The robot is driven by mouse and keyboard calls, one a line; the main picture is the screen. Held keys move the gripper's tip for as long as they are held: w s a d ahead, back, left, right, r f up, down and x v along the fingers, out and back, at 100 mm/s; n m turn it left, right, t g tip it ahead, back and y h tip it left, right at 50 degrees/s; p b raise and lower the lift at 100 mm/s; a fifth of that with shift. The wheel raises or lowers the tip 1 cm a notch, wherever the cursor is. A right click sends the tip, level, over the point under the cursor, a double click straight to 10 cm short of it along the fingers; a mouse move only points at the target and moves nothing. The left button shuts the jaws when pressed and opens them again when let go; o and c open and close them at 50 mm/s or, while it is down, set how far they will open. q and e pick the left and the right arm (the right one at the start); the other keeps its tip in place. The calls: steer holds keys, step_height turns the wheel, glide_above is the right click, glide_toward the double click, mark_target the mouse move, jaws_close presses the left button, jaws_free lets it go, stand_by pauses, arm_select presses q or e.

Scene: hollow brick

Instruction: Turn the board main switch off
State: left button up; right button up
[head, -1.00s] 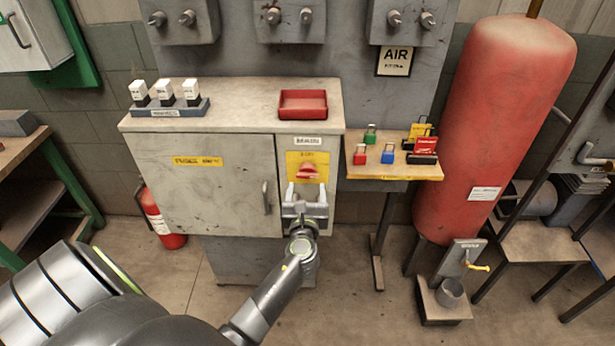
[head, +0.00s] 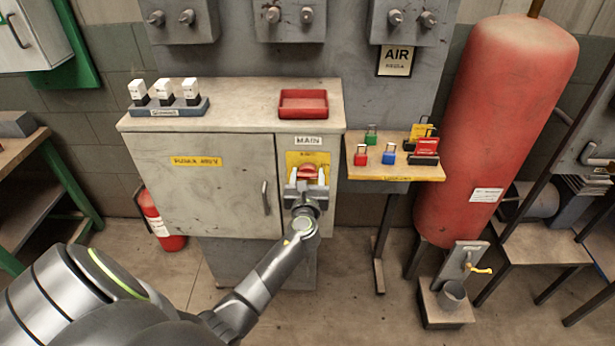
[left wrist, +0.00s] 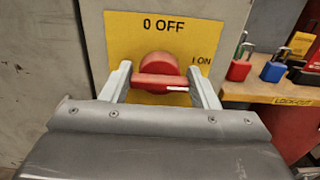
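The main switch is a red rotary knob (left wrist: 160,68) on a yellow plate (left wrist: 120,30) marked "0 OFF" at the top and "I ON" at the right. Its handle bar lies about level, with the white mark at its right end, toward "I ON". In the head view the knob (head: 307,171) sits below the "MAIN" label (head: 308,141) on the grey cabinet. My left gripper (head: 307,175) is open in front of it. My right gripper is not in view.
The cabinet (head: 222,180) carries a red tray (head: 303,104) and a rack of white-topped pieces (head: 165,106). To the right, a small shelf (head: 395,172) holds several padlocks and tags. A large red tank (head: 508,120) stands beyond it.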

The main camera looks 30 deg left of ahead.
arm_select(q)
steer(key=shift+f+n, duration=0.1)
steer(key=shift+n, duration=0.2)
steer(key=n+b, duration=0.2)
steer(key=n, duration=0.1)
steer(key=shift+s+a+f+n, duration=0.1)
steer(key=shift+n, duration=0.3)
steer(key=n+b, duration=0.2)
steer(key=n, duration=0.2)
steer(key=shift+f+b, duration=0.1)
steer(key=shift+b, duration=0.2)
steer(key=shift+s+a+f+n+b, duration=0.1)
steer(key=shift+n+b, duration=2.35)
steer(key=shift+n, duration=2.25)
steer(key=o, duration=0.7)
